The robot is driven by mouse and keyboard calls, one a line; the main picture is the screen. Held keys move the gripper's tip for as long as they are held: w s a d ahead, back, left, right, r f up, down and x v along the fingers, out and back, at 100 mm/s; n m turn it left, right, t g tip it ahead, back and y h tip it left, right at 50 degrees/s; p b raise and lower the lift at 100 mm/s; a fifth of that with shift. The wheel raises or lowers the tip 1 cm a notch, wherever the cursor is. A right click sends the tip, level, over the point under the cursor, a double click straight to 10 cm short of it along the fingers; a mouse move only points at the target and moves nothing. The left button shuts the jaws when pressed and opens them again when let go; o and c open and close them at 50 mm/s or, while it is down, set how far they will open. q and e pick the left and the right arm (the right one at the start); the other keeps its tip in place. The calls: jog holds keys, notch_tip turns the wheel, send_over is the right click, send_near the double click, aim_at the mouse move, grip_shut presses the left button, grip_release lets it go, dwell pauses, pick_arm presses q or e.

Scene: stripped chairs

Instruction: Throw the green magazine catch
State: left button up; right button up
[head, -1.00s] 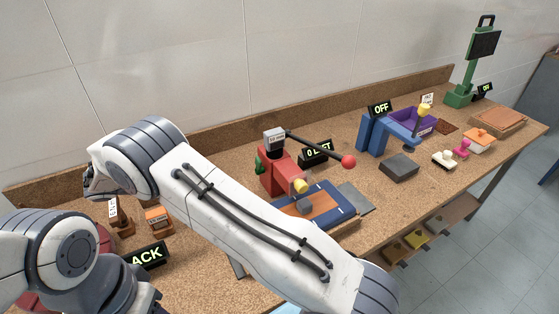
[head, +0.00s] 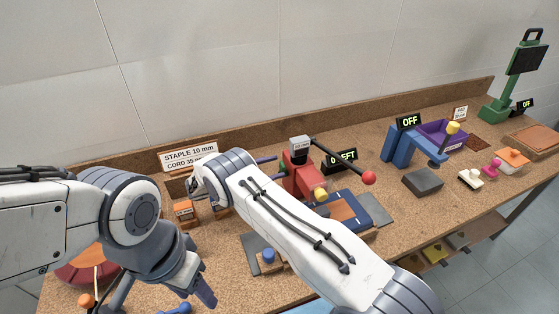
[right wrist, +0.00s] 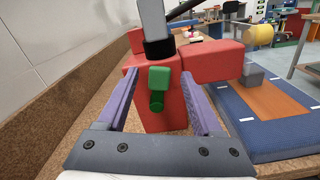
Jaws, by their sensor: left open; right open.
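The green magazine catch (right wrist: 159,79) sits on the near end of the red stapler body (right wrist: 162,117) in the right wrist view, with a darker green round part below it. My right gripper (right wrist: 159,82) is open, its purple fingers on either side of the catch with gaps visible. In the head view the right gripper (head: 270,169) is at the left side of the red stapler (head: 301,180); I cannot make out the catch there. My left gripper (head: 162,297) is open and empty at the lower left.
A black lever with a red knob (head: 369,178) extends right from the stapler. A blue pad (head: 365,207) lies before it. A blue device (head: 400,150) with an OFF display and a grey block (head: 422,183) stand to the right. A back ledge borders the bench.

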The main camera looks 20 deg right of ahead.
jog(key=shift+d, duration=1)
grip_shut()
jog(key=shift+d, duration=0.25)
jog(key=shift+a, duration=0.2)
jog(key=shift+s+f+m+b, duration=0.4)
jog(key=shift+m+b, duration=0.35)
jog(key=shift+m, duration=0.15)
jog(key=shift+s+f+m+b, duration=0.25)
jog(key=shift+s+m+b, duration=0.15)
jog(key=shift+m+b, duration=0.45)
jog(key=f+m+b, duration=0.1)
jog(key=m+b, duration=0.1)
jog(key=s+f+m+b, duration=0.1)
jog(key=m+b, duration=0.1)
jog(key=b, duration=0.1)
jog(key=s+f+m+b, duration=0.1)
jog(key=m+b, duration=0.1)
jog(key=m, duration=0.1)
jog(key=shift+s+a, duration=0.1)
jog(key=shift+s, duration=0.05)
jog(key=shift+s+f+m+b, duration=0.1)
jog(key=shift+f+m+b, duration=0.15)
jog(key=shift+m+b, duration=0.6)
jog(key=shift+s+f+m+b, duration=0.1)
jog(key=shift+f+m+b, duration=0.1)
jog(key=shift+m+b, duration=0.6)
